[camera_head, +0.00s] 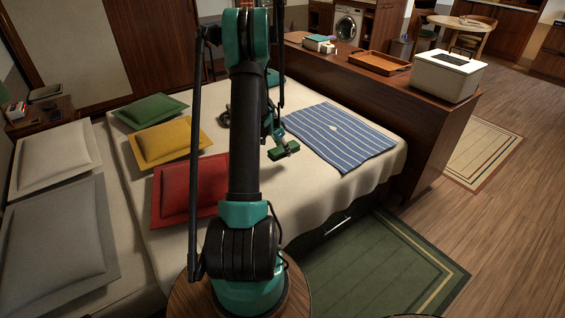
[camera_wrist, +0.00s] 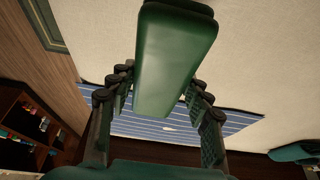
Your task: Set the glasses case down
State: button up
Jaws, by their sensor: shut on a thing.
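The glasses case (camera_wrist: 175,55) is a dark green, rounded oblong. In the wrist view it sits between the two black fingers of my gripper (camera_wrist: 160,88), which are shut on its sides. In the head view the green case (camera_head: 286,151) shows at the end of my arm, in front of the cream bed cover, left of the blue striped blanket. The case appears held above the bed (camera_head: 320,190); the exact gap cannot be told.
The blue striped blanket (camera_head: 350,145) lies on the bed with a small white thing (camera_head: 333,127) on it. Green (camera_head: 150,110), yellow (camera_head: 172,141) and red (camera_head: 180,190) cushions lie at left. A wooden counter (camera_head: 400,100) with a tray and white box borders the bed.

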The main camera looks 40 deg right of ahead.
aim_at(286, 166)
jog(key=shift+f, duration=4)
jog(key=o, duration=1.2)
jog(key=shift+f, duration=0.1)
